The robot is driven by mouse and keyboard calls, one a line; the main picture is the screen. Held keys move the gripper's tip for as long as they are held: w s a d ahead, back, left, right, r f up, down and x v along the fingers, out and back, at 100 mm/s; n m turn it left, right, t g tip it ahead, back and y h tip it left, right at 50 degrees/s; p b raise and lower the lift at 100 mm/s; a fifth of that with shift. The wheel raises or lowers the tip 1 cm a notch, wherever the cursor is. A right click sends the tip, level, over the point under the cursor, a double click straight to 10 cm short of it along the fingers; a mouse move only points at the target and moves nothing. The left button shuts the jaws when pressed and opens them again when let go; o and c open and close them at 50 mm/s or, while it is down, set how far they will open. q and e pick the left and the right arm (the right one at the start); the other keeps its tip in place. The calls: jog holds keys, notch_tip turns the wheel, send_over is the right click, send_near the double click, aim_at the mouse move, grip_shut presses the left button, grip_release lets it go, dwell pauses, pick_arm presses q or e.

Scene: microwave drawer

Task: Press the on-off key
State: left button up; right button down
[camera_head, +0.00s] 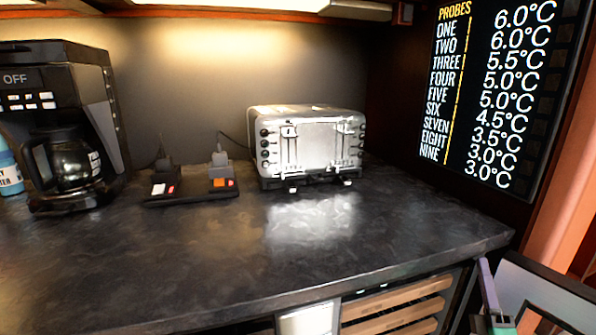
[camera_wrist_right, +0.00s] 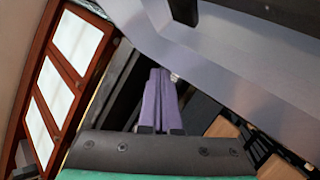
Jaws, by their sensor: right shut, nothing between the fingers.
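A black coffee maker (camera_head: 62,110) stands at the far left of the counter, with an "OFF" display (camera_head: 15,78) and several small light keys (camera_head: 30,101) below it. A power strip (camera_head: 192,198) with plugs and coloured switches lies beside it. I cannot tell which key is the on-off key. My right gripper (camera_head: 483,268), with purple fingers, is low at the right, in front of the counter's right end and apart from the coffee maker. In the right wrist view its fingers (camera_wrist_right: 159,75) are shut together and empty. My left gripper is not in view.
A silver toaster (camera_head: 312,142) stands at the back of the dark counter (camera_head: 350,235). The counter's middle and front are clear. Wooden slats (camera_head: 400,308) and a pale panel (camera_head: 307,318) are below its front edge. A temperature board (camera_head: 495,90) hangs at the right.

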dwell(0.4)
jog(key=shift+w+a, duration=0.15)
jog(key=shift+w, duration=0.3)
jog(key=shift+b, duration=0.35)
jog(key=shift+w+a+b, duration=0.15)
jog(key=shift+w+b, duration=0.15)
jog(key=shift+w, duration=0.25)
dwell(0.6)
jog(key=shift+s+d+p, duration=0.25)
jog(key=shift+s+p, duration=0.2)
jog(key=shift+s, duration=0.55)
